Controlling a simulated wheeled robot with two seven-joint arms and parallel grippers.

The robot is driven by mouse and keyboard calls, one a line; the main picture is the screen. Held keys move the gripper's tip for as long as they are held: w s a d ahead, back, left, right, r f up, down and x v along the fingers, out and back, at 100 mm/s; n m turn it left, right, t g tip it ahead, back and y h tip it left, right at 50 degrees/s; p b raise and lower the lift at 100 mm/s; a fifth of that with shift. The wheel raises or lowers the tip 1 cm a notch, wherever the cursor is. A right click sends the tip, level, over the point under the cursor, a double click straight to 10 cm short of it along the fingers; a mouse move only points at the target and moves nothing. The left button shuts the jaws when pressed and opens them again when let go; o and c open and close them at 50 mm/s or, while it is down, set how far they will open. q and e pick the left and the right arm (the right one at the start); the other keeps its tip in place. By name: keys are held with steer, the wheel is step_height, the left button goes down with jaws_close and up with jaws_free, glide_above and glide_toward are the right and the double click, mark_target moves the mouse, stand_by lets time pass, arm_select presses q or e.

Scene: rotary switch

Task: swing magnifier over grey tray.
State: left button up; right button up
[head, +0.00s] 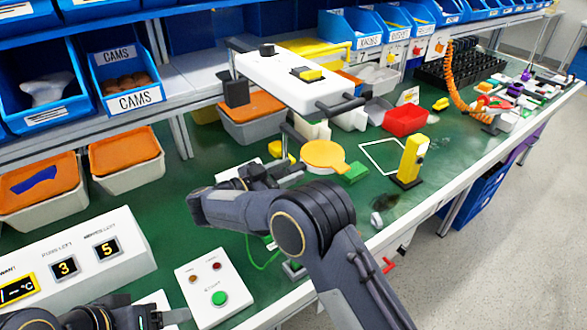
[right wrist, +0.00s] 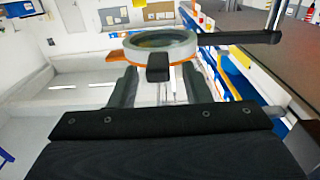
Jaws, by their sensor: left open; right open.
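A round pale-yellow disc with a short yellow tab, which looks like the magnifier (head: 322,155), is near mid-bench in the head view. In the right wrist view a grey-rimmed ring with an orange part under it, seemingly the magnifier (right wrist: 160,45), lies just beyond my fingers, with a dark arm to its right. My right gripper (head: 285,172) is open, beside the disc; contact cannot be told. It also shows in the wrist view (right wrist: 160,88). A small grey tray (head: 375,111) lies behind, left of a red bin. My left gripper (head: 155,318) is open and partly cut off at the bottom.
A white panel with black handles (head: 295,80) overhangs the bench. A yellow upright device (head: 410,160) stands right of the disc, near a white square outline (head: 385,155). A red bin (head: 405,120) is behind. A button box (head: 215,285) and display box (head: 75,260) stand front left.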

steer(key=v, duration=0.5)
steer(key=shift+s+a+b, duration=0.15)
steer(key=shift+a+b, duration=0.1)
steer(key=shift+b, duration=0.05)
